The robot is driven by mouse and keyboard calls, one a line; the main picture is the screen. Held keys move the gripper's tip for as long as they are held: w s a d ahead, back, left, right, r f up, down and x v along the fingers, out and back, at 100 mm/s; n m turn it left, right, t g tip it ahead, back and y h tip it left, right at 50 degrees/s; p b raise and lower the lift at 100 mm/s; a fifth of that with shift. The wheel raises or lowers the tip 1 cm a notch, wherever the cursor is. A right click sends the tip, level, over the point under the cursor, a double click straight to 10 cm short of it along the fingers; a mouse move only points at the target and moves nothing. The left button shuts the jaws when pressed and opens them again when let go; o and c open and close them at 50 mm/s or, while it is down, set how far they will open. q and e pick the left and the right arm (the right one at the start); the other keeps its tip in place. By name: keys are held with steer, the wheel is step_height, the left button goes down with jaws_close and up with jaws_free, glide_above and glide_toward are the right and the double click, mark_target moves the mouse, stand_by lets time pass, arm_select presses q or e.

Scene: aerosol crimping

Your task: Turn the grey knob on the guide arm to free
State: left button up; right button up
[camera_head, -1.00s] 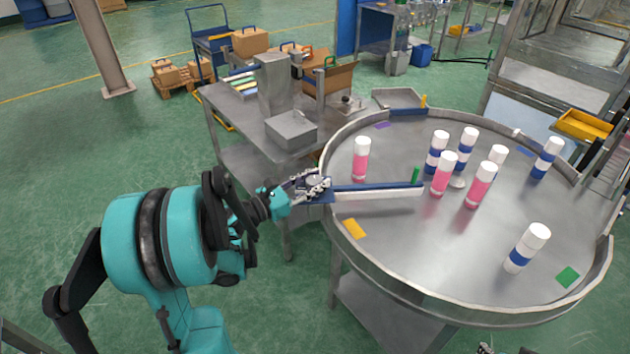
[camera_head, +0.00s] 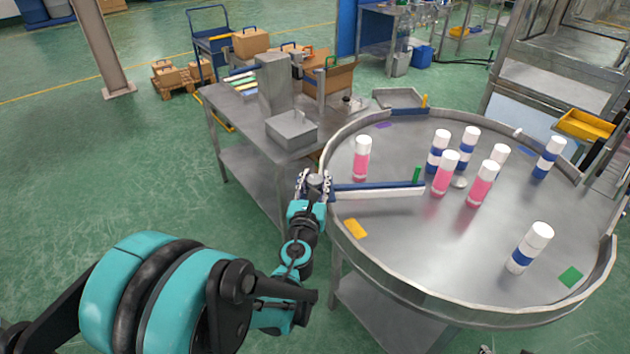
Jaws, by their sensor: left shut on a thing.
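The guide arm (camera_head: 385,190) is a blue-topped, pale-sided bar reaching in over the round table from its left rim. The grey knob (camera_head: 317,181) is at the arm's rim end, mostly hidden between my fingers. My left gripper (camera_head: 315,184) comes up from below with a finger on each side of the knob and is shut on it. I cannot read the knob's setting. At the bottom edge only small dark tips show, perhaps my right gripper (camera_head: 486,350); its state is unclear.
The round table (camera_head: 430,240) has a raised metal rim. Pink-banded and blue-banded white cans stand on it; one pink can (camera_head: 362,158) is just behind the guide arm. A side table (camera_head: 235,115) with a grey box (camera_head: 291,130) stands close to the left.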

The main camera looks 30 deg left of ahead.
arm_select(q)
steer(key=n+g+y, duration=0.1)
steer(key=n+y, duration=0.1)
steer(key=y, duration=0.1)
steer(key=n+g+y+b, duration=0.1)
steer(key=n+g+y, duration=0.1)
steer(key=shift+w+d+g+y, duration=0.15)
steer(key=shift+g+y, duration=0.15)
steer(key=shift+y, duration=0.1)
steer(key=n+g+y, duration=0.3)
steer(key=n+g, duration=0.1)
steer(key=g, duration=0.1)
steer(key=shift+n+y+b, duration=0.3)
steer(key=shift+y, duration=0.1)
steer(key=shift+a+g, duration=0.2)
steer(key=shift+g, duration=0.3)
steer(key=o, duration=1.2)
steer(key=v, duration=1.2)
steer(key=shift+f, duration=0.1)
